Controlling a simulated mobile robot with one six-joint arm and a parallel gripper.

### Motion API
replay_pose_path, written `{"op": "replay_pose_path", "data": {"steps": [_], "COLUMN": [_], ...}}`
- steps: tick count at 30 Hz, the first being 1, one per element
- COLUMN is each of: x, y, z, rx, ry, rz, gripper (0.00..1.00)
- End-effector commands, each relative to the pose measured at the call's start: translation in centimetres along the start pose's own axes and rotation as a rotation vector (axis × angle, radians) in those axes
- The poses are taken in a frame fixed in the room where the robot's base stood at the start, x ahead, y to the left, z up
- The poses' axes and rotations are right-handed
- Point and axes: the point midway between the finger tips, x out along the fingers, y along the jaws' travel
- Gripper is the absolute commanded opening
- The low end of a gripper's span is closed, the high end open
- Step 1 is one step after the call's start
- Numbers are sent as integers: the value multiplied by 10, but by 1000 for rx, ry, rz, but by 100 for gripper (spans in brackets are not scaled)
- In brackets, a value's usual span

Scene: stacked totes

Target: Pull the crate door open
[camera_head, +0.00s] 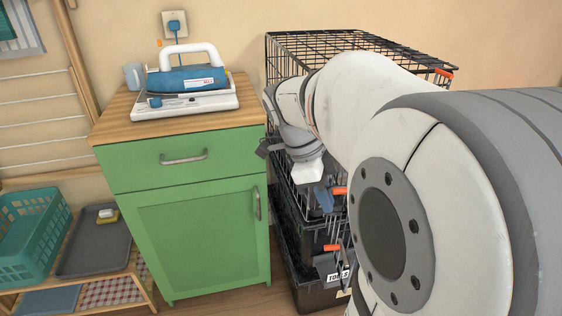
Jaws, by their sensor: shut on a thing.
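The black wire crate (345,38) stands right of the green cabinet, mostly hidden behind my white arm. Orange latch pieces show at its front, one (339,190) close to my gripper and another (332,248) lower down. Part of the wire crate door (346,262) shows beside the lower latch; my arm covers the rest, so I cannot tell how far it stands open. My gripper (325,201) points down and is shut at the crate's front, beside the upper latch. The exact contact is small and partly hidden.
Black totes (293,245) are stacked below the crate, one with a label. The green cabinet (190,235) stands close on the left, with an iron-like blue appliance (187,79) on top. A low shelf holds a teal basket (30,235) and grey tray (95,242).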

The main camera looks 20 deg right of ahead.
Motion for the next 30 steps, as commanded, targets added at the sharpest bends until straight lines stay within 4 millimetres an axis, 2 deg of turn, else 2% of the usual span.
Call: {"op": "replay_pose_path", "data": {"steps": [5, 6, 14, 23, 30], "x": [2, 2, 2, -5, -45], "y": [1, 1, 0, 0, 0], "z": [-1, -1, -2, -3, -4], "rx": [3, 4, 6, 6, 6], "ry": [1, 1, 0, 0, -1], "rz": [8, 8, 6, 4, 3], "gripper": [0, 10, 30, 30, 30]}}
